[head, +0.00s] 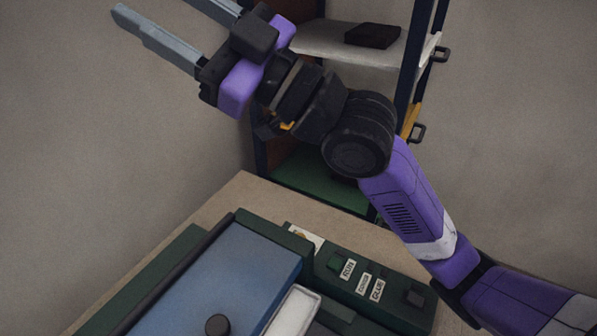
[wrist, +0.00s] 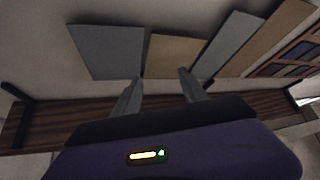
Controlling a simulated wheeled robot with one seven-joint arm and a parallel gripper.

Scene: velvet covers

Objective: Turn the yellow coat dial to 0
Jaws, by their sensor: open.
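No dial that I can make out as the yellow coat dial shows in either view. A green control panel (head: 375,292) on the machine carries dark knobs or buttons and white labels, some reading RUN and GLUE. At its far left end is a small white plate (head: 306,236) with a yellowish mark, partly hidden by the machine's green edge; I cannot tell if this is the dial. My gripper (wrist: 159,77) is open and empty, raised high at the upper left of the head view, well away from the panel. One finger is cut off by the frame's top.
The machine has a blue top (head: 225,280) with a black round knob (head: 217,325) and stands on a beige table (head: 228,200). A shelf unit (head: 320,180) stands behind, with a black item (head: 372,35). Wrist view shows leaning panels (wrist: 108,52) and a dark wooden surface (wrist: 40,122).

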